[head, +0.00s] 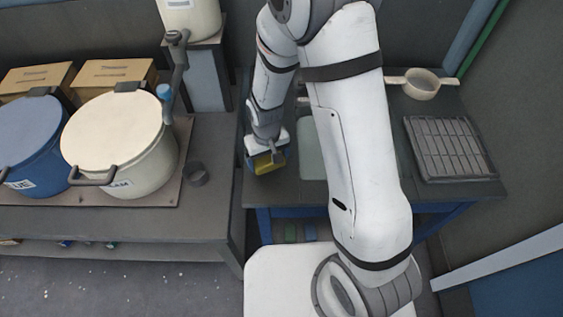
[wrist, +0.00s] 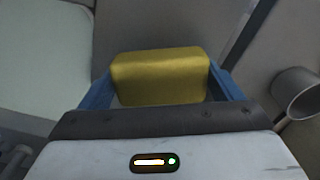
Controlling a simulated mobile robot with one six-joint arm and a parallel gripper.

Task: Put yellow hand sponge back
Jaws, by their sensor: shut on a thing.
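The yellow sponge (wrist: 160,77) is a rounded block held between the two blue fingers of my gripper (wrist: 162,85) in the wrist view. In the head view the sponge (head: 267,162) shows below my gripper (head: 264,160), over the left end of the dark worktop (head: 380,187). My gripper is shut on it. I cannot tell whether the sponge touches the worktop. A pale basin (head: 311,150) is just right of the sponge, partly hidden by my arm.
Large cream (head: 118,135) and blue (head: 30,145) pots stand further left. A ribbed rack (head: 449,148) and a pale round strainer (head: 421,84) are at the worktop's right.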

